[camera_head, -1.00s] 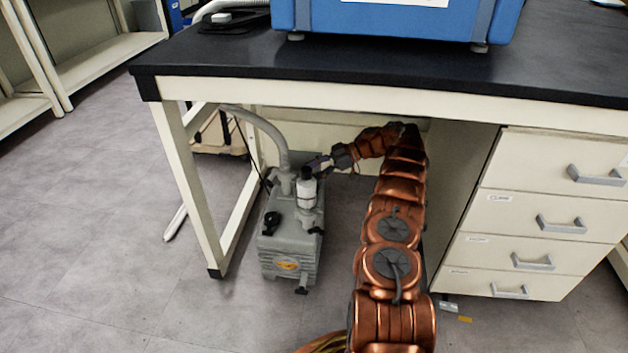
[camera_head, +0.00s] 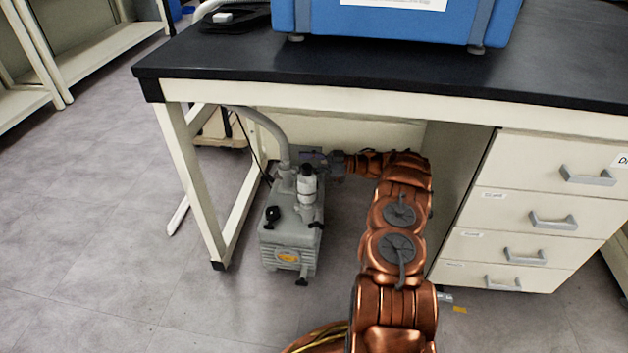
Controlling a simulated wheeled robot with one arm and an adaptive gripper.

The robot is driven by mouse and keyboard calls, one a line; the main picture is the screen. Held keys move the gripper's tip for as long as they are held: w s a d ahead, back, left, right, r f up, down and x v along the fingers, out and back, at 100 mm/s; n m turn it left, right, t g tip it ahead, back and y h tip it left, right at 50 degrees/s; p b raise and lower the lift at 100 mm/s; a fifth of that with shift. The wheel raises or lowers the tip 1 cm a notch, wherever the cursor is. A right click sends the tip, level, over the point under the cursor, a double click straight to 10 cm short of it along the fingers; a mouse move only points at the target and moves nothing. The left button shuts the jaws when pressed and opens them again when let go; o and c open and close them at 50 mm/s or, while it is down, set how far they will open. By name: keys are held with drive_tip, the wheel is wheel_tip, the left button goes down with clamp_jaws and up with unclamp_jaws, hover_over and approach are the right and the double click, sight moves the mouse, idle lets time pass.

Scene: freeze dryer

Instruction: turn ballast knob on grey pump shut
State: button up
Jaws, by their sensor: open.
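The grey pump (camera_head: 290,235) stands on the floor under the bench, left of my arm. A black knob (camera_head: 272,214) sits on the front left of its top. Other small black fittings show at its right side and lower front, and I cannot tell for sure which is the ballast knob. A white-and-grey cylinder (camera_head: 307,187) stands upright on the pump. My gripper (camera_head: 313,159) is open, behind the cylinder's top and near the hose end. Its fingertips are small and partly hidden, and I cannot tell whether they touch anything.
A grey hose (camera_head: 268,124) rises from the pump to the bench's underside. The bench leg (camera_head: 193,185) is to the left, the drawer cabinet (camera_head: 535,215) to the right. The black benchtop (camera_head: 330,75) lies above my arm. Floor in front of the pump is clear.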

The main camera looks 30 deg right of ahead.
drive_tip(key=s+d+f+m+t+h+p, duration=0.3)
drive_tip(key=s+f+m+t+h+p, duration=0.45)
drive_tip(key=f+m+h, duration=0.7)
drive_tip(key=shift+n+t+h, duration=0.25)
drive_tip(key=shift+n+h, duration=0.3)
drive_tip(key=shift+n, duration=0.3)
drive_tip(key=shift+w+a+r+b, duration=0.1)
drive_tip(key=shift+w+r+b, duration=0.4)
drive_tip(key=shift+w, duration=0.75)
drive_tip(key=shift+w+d+r+b, duration=0.1)
drive_tip(key=shift+w+r+b, duration=0.35)
drive_tip(key=shift+w, duration=0.75)
drive_tip(key=shift+w+a+r+b, duration=0.1)
drive_tip(key=shift+w+r+b, duration=0.35)
drive_tip(key=shift+w, duration=0.8)
drive_tip(key=shift+r, duration=0.1)
clamp_jaws()
